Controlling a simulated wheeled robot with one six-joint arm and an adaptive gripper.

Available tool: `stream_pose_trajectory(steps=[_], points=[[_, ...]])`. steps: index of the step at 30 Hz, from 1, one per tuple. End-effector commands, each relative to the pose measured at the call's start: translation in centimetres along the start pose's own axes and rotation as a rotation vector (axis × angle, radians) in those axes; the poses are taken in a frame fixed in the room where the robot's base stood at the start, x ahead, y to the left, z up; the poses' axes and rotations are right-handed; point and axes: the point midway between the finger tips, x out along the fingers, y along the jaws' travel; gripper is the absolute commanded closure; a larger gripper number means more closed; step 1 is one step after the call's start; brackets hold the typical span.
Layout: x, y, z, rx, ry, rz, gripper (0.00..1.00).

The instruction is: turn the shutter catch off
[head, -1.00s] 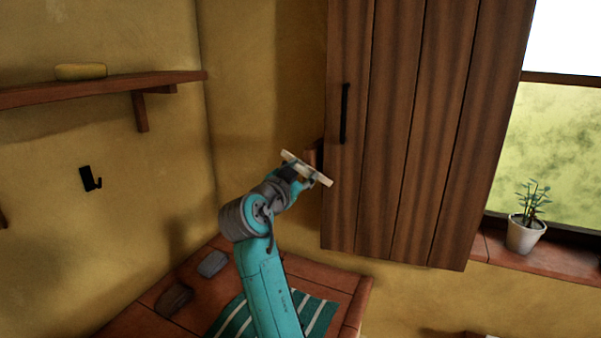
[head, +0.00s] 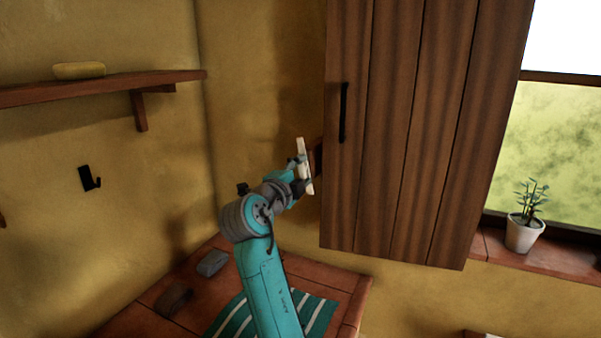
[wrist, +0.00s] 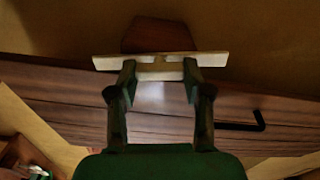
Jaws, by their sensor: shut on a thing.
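The shutter catch is a pale cream bar (head: 304,158) beside the left edge of the shutter, standing nearly upright with a slight tilt. In the wrist view the catch (wrist: 108,62) lies across the picture in front of a reddish-brown block (wrist: 160,34). My gripper (head: 300,178) is at the catch and shut on its middle part. In the wrist view both fingers of my gripper (wrist: 160,72) press around the middle of the bar. The brown plank shutter (head: 400,140) hangs to the right with a black handle (head: 344,112). My gripper hides part of the catch in the head view.
A wooden shelf (head: 110,88) with a yellow object (head: 79,70) and a black hook (head: 89,179) are on the left wall. A potted plant (head: 524,234) stands on the right sill. Below my arm is a tiled counter (head: 345,282) with a striped cloth (head: 316,312).

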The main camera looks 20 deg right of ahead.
Motion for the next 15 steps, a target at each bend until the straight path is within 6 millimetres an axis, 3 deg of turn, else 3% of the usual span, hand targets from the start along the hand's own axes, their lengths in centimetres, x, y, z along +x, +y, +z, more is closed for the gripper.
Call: stream_pose_trajectory(steps=[15], points=[[0.02,0.15,-0.02,0.213,0.001,0.001,1.00]])
